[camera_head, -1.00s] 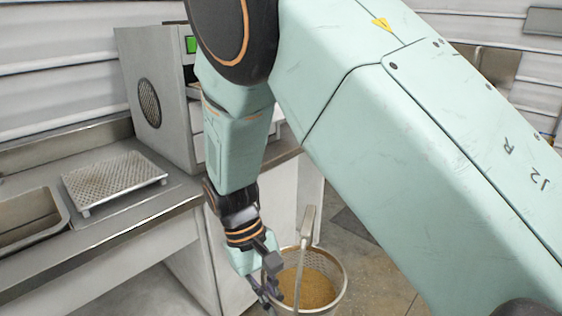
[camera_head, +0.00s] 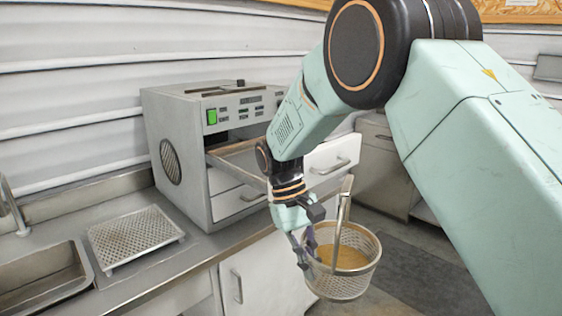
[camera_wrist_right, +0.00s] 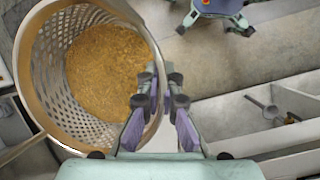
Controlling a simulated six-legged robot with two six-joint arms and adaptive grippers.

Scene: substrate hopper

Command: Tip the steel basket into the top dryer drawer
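The steel basket (camera_head: 362,281) has perforated walls, an upright handle and tan granules inside. My right gripper (camera_head: 303,249) is at its left side. In the right wrist view, the gripper (camera_wrist_right: 157,84) is shut on the rim of the basket (camera_wrist_right: 48,70), with the granules lying inside. The basket hangs roughly upright in front of the counter, right of and lower than the dryer (camera_head: 180,120). The top dryer drawer (camera_head: 235,172) is pulled out; my right arm hides part of it, and its white front (camera_head: 333,162) shows right of the arm. My left gripper is out of view.
A closed lower drawer (camera_head: 238,203) sits under the open one. A perforated rack (camera_head: 135,238) and a sink (camera_head: 40,280) are on the counter at left. A grey cabinet (camera_head: 385,165) stands behind. Open floor lies right of the basket.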

